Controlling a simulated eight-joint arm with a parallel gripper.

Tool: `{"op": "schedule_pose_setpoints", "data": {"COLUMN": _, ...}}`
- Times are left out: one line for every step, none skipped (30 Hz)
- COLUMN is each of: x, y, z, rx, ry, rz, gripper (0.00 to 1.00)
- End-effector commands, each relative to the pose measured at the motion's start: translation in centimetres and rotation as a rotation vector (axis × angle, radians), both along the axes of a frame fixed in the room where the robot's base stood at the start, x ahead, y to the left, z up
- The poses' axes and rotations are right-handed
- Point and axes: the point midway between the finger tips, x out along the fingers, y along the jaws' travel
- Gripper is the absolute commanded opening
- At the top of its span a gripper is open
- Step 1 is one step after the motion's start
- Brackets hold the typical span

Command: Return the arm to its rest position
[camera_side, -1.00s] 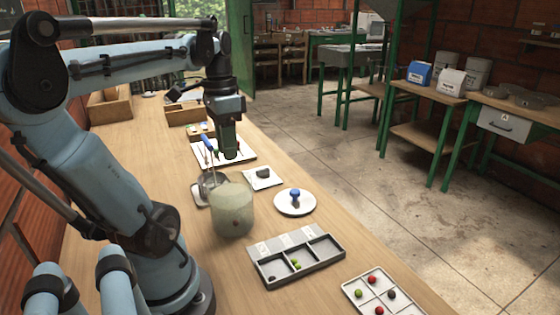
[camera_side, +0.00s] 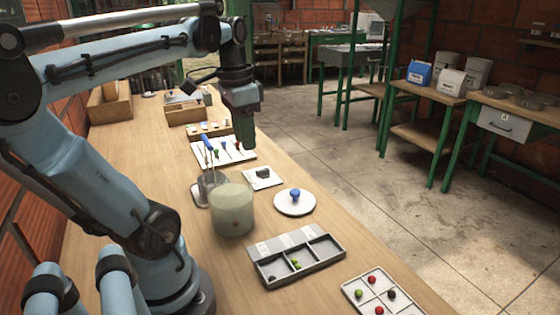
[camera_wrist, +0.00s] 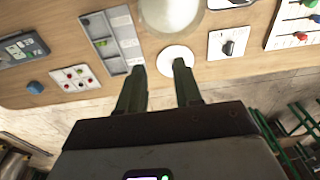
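My gripper (camera_side: 245,132) hangs in the air near the table's right edge in the side view, beyond the white round lid. In the wrist view my gripper (camera_wrist: 159,67) shows two dark fingers apart with nothing between them. The wooden table (camera_side: 330,220) lies below it, and nothing touches the fingers.
A pale cylindrical drum (camera_side: 232,212) stands mid-table beside a metal jug with a blue-handled tool. Nearby are a white lid with a blue knob (camera_side: 295,203), a small white plate with a dark switch (camera_side: 263,184), a grey compartment tray (camera_side: 325,262) and a white tray (camera_side: 400,306) with colored balls.

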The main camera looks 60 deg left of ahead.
Motion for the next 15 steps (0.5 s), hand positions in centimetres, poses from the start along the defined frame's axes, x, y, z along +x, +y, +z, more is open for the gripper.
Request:
{"op": "schedule_pose_setpoints", "data": {"x": 1.3, "y": -1.5, "z": -1.2, "rx": 0.027, "ry": -0.044, "rz": -0.015, "gripper": 0.34}}
{"op": "schedule_pose_setpoints", "data": {"x": 2.0, "y": -2.4, "z": -1.9, "rx": 0.043, "ry": -0.074, "rz": -0.015, "gripper": 0.34}}
{"op": "schedule_pose_setpoints", "data": {"x": 3.0, "y": -3.5, "z": -2.7, "rx": 0.059, "ry": -0.118, "rz": -0.014, "gripper": 0.34}}
{"op": "schedule_pose_setpoints", "data": {"x": 3.6, "y": -4.4, "z": -3.3, "rx": 0.068, "ry": -0.152, "rz": -0.015, "gripper": 0.34}}
{"op": "schedule_pose_setpoints", "data": {"x": 4.2, "y": -5.3, "z": -3.9, "rx": 0.074, "ry": -0.186, "rz": -0.014, "gripper": 0.34}}
{"op": "schedule_pose_setpoints", "data": {"x": 5.0, "y": -6.6, "z": -4.7, "rx": 0.078, "ry": -0.232, "rz": -0.014, "gripper": 0.34}}
{"op": "schedule_pose_setpoints", "data": {"x": 5.4, "y": -7.5, "z": -5.2, "rx": 0.079, "ry": -0.267, "rz": -0.013, "gripper": 0.34}}
{"op": "schedule_pose_setpoints", "data": {"x": 5.8, "y": -8.4, "z": -5.7, "rx": 0.076, "ry": -0.3, "rz": -0.014, "gripper": 0.34}}
{"op": "schedule_pose_setpoints", "data": {"x": 6.3, "y": -9.6, "z": -6.2, "rx": 0.07, "ry": -0.343, "rz": -0.012, "gripper": 0.34}}
{"op": "schedule_pose_setpoints", "data": {"x": 6.6, "y": -10.5, "z": -6.6, "rx": 0.063, "ry": -0.373, "rz": -0.012, "gripper": 0.34}}
{"op": "schedule_pose_setpoints", "data": {"x": 6.8, "y": -11.3, "z": -7.0, "rx": 0.054, "ry": -0.401, "rz": -0.012, "gripper": 0.34}}
{"op": "schedule_pose_setpoints", "data": {"x": 7.0, "y": -12.2, "z": -7.4, "rx": 0.043, "ry": -0.434, "rz": -0.013, "gripper": 0.34}}
{"op": "schedule_pose_setpoints", "data": {"x": 7.2, "y": -12.9, "z": -7.6, "rx": 0.033, "ry": -0.455, "rz": -0.012, "gripper": 0.34}}
{"op": "schedule_pose_setpoints", "data": {"x": 7.2, "y": -13.4, "z": -7.9, "rx": 0.023, "ry": -0.473, "rz": -0.011, "gripper": 0.34}}
{"op": "schedule_pose_setpoints", "data": {"x": 7.4, "y": -14.0, "z": -8.1, "rx": 0.013, "ry": -0.495, "rz": -0.01, "gripper": 0.34}}
